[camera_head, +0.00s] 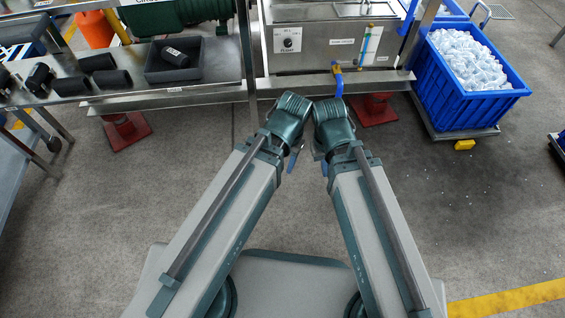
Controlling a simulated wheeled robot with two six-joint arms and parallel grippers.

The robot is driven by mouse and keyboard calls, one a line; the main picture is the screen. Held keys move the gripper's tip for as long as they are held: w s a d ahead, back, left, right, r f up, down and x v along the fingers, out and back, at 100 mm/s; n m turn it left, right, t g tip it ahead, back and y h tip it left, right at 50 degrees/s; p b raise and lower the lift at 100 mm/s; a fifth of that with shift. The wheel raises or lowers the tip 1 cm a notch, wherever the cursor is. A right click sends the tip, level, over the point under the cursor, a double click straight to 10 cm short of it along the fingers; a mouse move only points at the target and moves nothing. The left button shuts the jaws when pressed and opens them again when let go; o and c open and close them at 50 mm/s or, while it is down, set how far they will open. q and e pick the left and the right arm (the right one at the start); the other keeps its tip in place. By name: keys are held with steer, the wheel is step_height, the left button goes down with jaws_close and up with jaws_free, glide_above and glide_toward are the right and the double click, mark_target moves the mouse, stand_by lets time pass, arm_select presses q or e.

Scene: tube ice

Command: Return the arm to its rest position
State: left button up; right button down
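Both of my arms reach forward from my base, and their green wrists nearly meet in front of the metal machine. My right gripper (323,164) hangs under its wrist, and only a small part with a blue tip shows. My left gripper (293,160) is likewise mostly hidden under its wrist, with a bit of blue showing. Both are over bare floor, apart from the machine and the shelf. I see no object at either gripper, but the fingers are too covered to tell open from shut.
The metal machine (310,48) with a dial and a blue-yellow tap (337,80) stands ahead. A blue crate (440,88) full of clear ice stands right. A steel shelf (215,92) at left holds a dark tray (152,77) and black cylinders (103,62).

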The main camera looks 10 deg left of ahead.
arm_select(q)
steer(key=shift+s+d, duration=0.2)
steer(key=shift+s, duration=0.2)
step_height(320, 180, up, 32)
steer(key=p, duration=3.1)
steer(key=shift+f+p, duration=0.2)
steer(key=shift+p, duration=0.1)
steer(key=shift+d, duration=0.1)
